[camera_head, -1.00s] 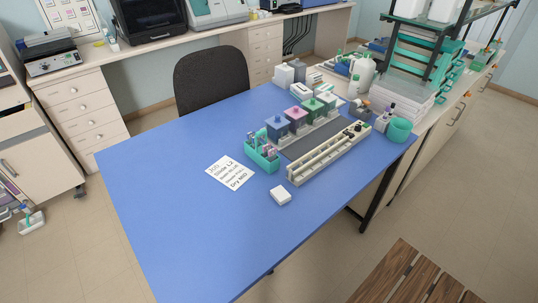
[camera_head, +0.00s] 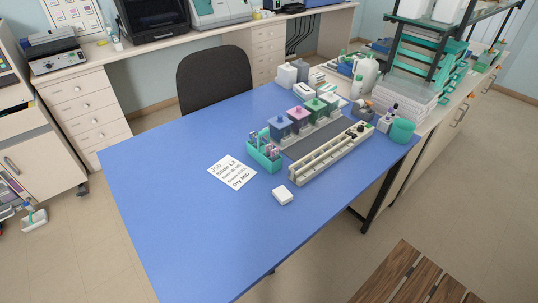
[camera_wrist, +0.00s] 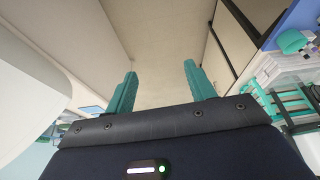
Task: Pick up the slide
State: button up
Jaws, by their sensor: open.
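Slides with pinkish labels (camera_head: 254,138) appear to stand in a teal rack (camera_head: 264,155) on the blue table; they are too small to tell apart. A job card (camera_head: 232,172) with printed lines, the top ones reading "Job" and "Slide L2", lies flat left of the rack. My gripper (camera_wrist: 160,84) shows only in the wrist view. Its two teal fingers are apart with nothing between them. It points at bare floor and cabinet fronts, away from the slides. It is not in the head view.
Right of the rack stand several coloured staining jars (camera_head: 302,115) and a long cream rail (camera_head: 330,152). A small white block (camera_head: 283,196) lies in front. The blue table's (camera_head: 185,225) left and front are clear. A black chair (camera_head: 214,75) stands behind, a wooden slatted seat (camera_head: 420,275) at lower right.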

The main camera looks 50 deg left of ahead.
jog(key=w+a+r+n+g+y, duration=0.1)
jog(key=w+a+r+n, duration=0.15)
jog(key=w+a, duration=0.5)
jog(key=w+a+r+n, duration=0.2)
jog(key=w+a+n, duration=0.15)
jog(key=a, duration=0.75)
jog(key=a+f+n+g, duration=0.1)
jog(key=a+n, duration=0.1)
jog(key=a, duration=1.2)
jog(key=a+f+n+g, duration=0.1)
jog(key=a+f+n, duration=0.1)
jog(key=a, duration=1.1)
jog(key=n+g+h, duration=0.1)
jog(key=n, duration=0.6)
send_near(269, 145)
jog(key=shift+w+a+f, duration=0.1)
jog(key=shift+w+a, duration=0.15)
jog(key=shift+w, duration=0.1)
jog(key=shift+s+f, duration=0.1)
jog(key=shift+f, duration=5.1)
jog(key=c, duration=1.1)
jog(key=shift+o, duration=0.2)
